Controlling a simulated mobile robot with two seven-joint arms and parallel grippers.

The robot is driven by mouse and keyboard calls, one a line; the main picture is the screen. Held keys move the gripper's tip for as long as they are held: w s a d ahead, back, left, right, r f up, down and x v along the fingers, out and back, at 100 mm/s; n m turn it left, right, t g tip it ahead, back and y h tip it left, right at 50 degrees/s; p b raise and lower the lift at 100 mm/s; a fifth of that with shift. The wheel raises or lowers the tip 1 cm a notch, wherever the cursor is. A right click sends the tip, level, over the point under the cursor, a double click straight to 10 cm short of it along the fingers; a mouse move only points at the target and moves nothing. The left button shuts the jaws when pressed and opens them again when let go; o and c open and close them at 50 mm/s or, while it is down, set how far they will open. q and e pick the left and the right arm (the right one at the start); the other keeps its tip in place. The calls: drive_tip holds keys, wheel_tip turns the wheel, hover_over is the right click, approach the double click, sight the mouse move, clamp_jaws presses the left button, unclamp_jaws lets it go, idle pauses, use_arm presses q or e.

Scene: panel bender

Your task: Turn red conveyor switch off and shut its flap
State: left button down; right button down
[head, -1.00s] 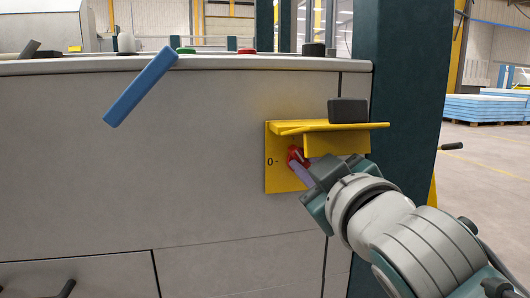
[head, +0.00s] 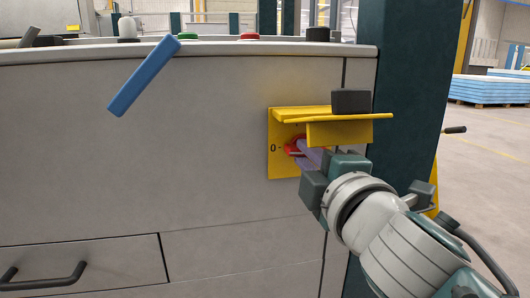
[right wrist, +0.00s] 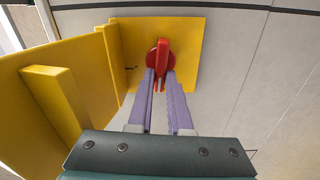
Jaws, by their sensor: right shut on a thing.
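The red switch (head: 293,147) sits on a yellow plate (head: 277,165) on the front of the grey cabinet. Its handle lies about level, in line with the "0" mark at the plate's left. The yellow flap (head: 335,132) is raised, sticking out above the switch, with a dark block (head: 351,101) on top. My right gripper (head: 304,154) is under the flap with its purple fingers shut on the switch handle. The right wrist view shows the red switch (right wrist: 162,58) between the fingertips, with the flap (right wrist: 60,80) to the left. My left gripper is not in view.
A blue bar (head: 145,75) stands out before the cabinet (head: 170,150). Green and red buttons (head: 249,37) are on its top. A dark green post (head: 400,90) rises just right of the flap. A drawer handle (head: 45,277) juts out at lower left.

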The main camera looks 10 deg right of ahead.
drive_tip(key=shift+f+n, duration=0.1)
drive_tip(key=shift+n, duration=0.5)
drive_tip(key=c, duration=0.8)
unclamp_jaws()
drive_tip(key=shift+c, duration=0.2)
drive_tip(key=s+p, duration=0.1)
drive_tip(key=s, duration=0.9)
drive_tip(key=shift+d, duration=0.2)
